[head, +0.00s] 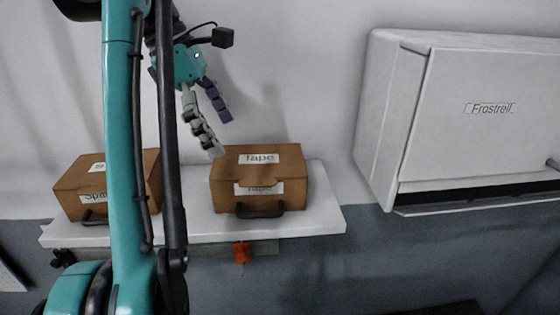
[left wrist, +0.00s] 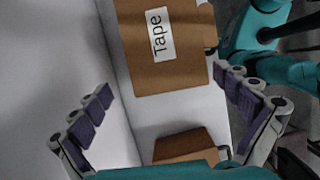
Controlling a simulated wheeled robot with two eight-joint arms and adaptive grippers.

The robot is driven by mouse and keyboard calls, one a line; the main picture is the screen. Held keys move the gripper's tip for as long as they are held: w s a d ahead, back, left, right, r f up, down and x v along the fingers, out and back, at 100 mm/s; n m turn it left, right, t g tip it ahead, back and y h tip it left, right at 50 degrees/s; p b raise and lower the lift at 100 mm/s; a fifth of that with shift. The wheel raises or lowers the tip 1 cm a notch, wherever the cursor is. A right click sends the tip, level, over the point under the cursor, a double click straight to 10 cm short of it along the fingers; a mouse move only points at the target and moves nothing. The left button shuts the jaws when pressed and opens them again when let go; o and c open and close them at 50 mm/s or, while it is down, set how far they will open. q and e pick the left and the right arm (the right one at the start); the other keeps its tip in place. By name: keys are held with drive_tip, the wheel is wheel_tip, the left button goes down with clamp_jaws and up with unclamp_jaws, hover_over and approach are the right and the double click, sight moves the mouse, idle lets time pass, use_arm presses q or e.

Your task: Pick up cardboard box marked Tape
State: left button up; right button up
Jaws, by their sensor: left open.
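The brown cardboard box marked Tape (head: 292,165) stands on the right part of a white shelf, its black handle facing me. In the left wrist view the Tape box (left wrist: 168,77) lies at the top centre, beyond and between the open fingertips. My left gripper (head: 221,135) is open and empty, just above the box's back left corner in the head view, with its fingers pointing down. Both fingers of the left gripper (left wrist: 163,80) show spread apart in the wrist view. Whether a fingertip touches the box cannot be told. My right gripper is not in view.
Another brown box (head: 73,187), its label partly hidden by my arm, stands at the shelf's left end. The white shelf (head: 325,205) has bare room right of the Tape box. An orange item (head: 242,252) hangs below the shelf.

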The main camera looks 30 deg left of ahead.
sight(229, 162)
use_arm(q)
drive_tip(key=shift+b+x, duration=0.35)
drive_tip(key=shift+x, duration=0.5)
drive_tip(key=shift+s+d+f, duration=0.1)
drive_tip(key=shift+s+f, duration=0.1)
drive_tip(key=shift+s, duration=0.3)
drive_tip(key=shift+s+d+f, duration=0.1)
drive_tip(key=shift+s+f, duration=0.05)
drive_tip(key=shift+s, duration=0.4)
drive_tip(key=x, duration=0.3)
drive_tip(key=a+x, duration=0.1)
drive_tip(key=shift+w+d+f, duration=0.15)
drive_tip(key=shift+w+f, duration=0.1)
drive_tip(key=shift+w, duration=0.05)
drive_tip(key=shift+s+d+f, duration=0.15)
drive_tip(key=shift+f, duration=0.15)
drive_tip(key=shift+d+f, duration=0.1)
drive_tip(key=shift+d, duration=0.1)
drive_tip(key=c, duration=0.8)
drive_tip(key=shift+c, duration=0.2)
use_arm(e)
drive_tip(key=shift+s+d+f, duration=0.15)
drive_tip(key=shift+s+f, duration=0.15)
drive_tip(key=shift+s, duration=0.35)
